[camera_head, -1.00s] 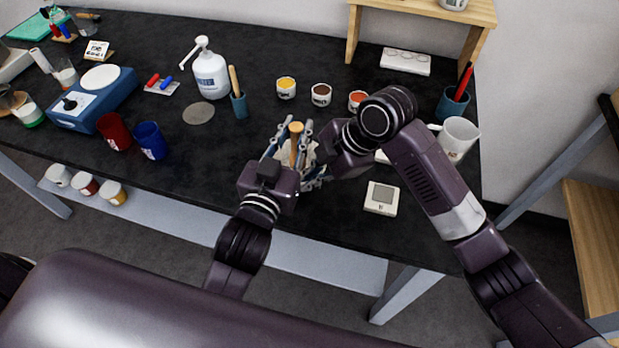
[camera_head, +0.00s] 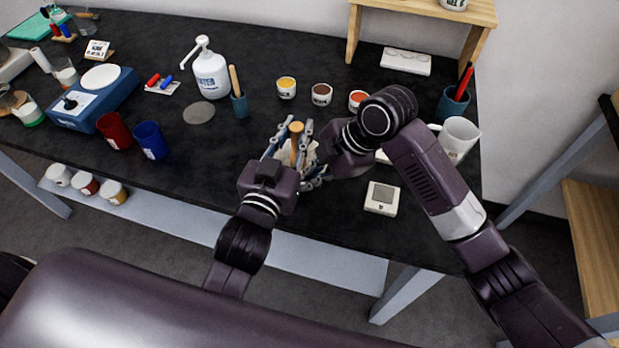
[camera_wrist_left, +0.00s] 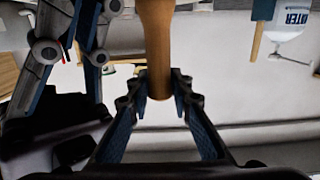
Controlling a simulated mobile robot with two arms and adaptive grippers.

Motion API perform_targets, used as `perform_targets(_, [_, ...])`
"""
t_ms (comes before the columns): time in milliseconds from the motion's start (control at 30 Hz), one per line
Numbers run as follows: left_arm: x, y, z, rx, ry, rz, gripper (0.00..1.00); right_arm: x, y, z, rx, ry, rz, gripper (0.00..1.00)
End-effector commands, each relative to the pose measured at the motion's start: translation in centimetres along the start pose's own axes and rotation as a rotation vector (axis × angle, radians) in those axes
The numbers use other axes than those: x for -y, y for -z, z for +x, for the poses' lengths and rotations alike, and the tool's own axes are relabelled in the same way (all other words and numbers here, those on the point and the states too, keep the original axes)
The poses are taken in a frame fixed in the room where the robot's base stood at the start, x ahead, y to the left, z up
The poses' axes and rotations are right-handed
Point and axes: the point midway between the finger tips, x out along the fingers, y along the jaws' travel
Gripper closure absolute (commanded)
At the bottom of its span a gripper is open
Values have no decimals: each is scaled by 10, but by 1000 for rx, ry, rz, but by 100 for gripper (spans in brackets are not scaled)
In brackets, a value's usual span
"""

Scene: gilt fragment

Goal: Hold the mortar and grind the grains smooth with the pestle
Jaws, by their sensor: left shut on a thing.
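The pestle (camera_head: 296,143) stands about upright, its wooden handle showing in the head view. The handle also shows in the left wrist view (camera_wrist_left: 156,45), between the fingertips. My left gripper (camera_head: 284,148) is shut on the pestle. The pale mortar (camera_head: 284,157) is partly visible among the fingers; most of it is hidden, and so are the grains and the pestle's lower end. My right gripper (camera_head: 316,157) is at the mortar's right side, its fingers spread beside it. I cannot tell whether they clamp the mortar.
A white device (camera_head: 382,198) lies close in front of my right gripper. A white mug (camera_head: 458,138) stands at the right and a blue holder (camera_head: 240,106) behind. Small jars (camera_head: 322,94) stand at the back.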

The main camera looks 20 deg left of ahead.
Motion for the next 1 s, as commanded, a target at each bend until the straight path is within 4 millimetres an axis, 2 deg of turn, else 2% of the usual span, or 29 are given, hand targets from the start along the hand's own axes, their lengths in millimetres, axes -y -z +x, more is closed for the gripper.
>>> perform_targets(1000, [0, -8, 1, 0, 0, 0, 100, -1, 1, -1, -1, -2, -1, 100])
